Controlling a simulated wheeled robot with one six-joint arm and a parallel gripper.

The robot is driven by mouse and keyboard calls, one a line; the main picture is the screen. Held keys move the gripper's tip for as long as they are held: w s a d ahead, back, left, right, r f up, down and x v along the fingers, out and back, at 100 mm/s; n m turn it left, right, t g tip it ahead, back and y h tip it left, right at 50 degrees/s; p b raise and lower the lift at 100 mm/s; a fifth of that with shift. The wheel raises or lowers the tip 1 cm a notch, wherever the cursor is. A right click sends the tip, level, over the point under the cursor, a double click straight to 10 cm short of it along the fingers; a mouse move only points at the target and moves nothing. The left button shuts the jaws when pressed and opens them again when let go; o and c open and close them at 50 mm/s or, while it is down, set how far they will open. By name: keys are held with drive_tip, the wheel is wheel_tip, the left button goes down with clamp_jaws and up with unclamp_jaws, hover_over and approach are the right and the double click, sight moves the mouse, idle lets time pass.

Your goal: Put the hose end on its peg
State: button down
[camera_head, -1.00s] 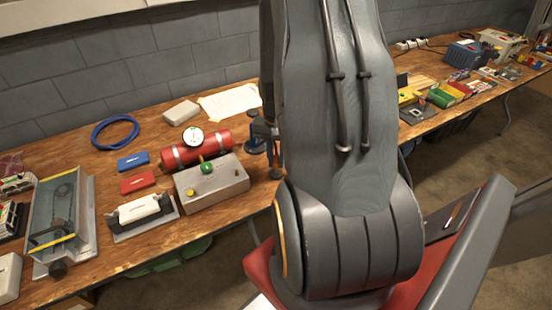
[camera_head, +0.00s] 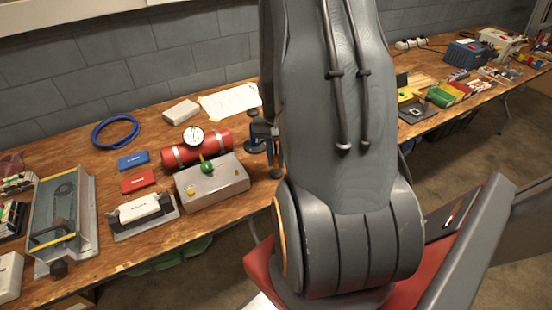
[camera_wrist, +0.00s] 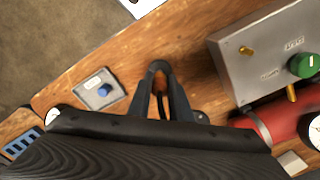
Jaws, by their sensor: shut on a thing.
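My gripper (camera_wrist: 160,72) points down over the wood bench in the wrist view, its two dark fingers drawn together at the tips. A thin dark piece with an orange-brown part (camera_wrist: 160,88), which looks like the hose end, shows between the fingers. A grey box (camera_wrist: 228,58) to the right has a green knob (camera_wrist: 303,65) and short brass stubs (camera_wrist: 246,51); I cannot tell whether one is the peg. The hose is mostly hidden.
A red cylinder (camera_head: 185,150) with a white gauge (camera_head: 193,137) lies behind the box. A blue coil (camera_head: 115,132) lies at the back left. A plate with a blue knob (camera_wrist: 98,90) is left of the gripper in the wrist view. Bare wood lies between.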

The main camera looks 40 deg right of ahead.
sight(276, 155)
drive_tip(key=shift+f+b, duration=0.75)
drive_tip(key=shift+f, duration=0.65)
drive_tip(key=c, duration=1.5)
unclamp_jaws()
drive_tip(key=shift+c, duration=0.2)
drive_tip(key=shift+r+b, duration=0.55)
drive_tip(key=shift+r, duration=3.4)
drive_tip(key=a+r+n, duration=0.3)
drive_tip(key=a, duration=0.5)
drive_tip(key=s+a+r+n, duration=0.1)
drive_tip(key=a+n, duration=0.3)
drive_tip(key=a, duration=0.4)
drive_tip(key=s+a+r+n+t, duration=0.1)
drive_tip(key=a+r+n, duration=0.2)
drive_tip(key=a, duration=0.5)
drive_tip(key=shift+s+r, duration=0.25)
drive_tip(key=shift+r, duration=0.6)
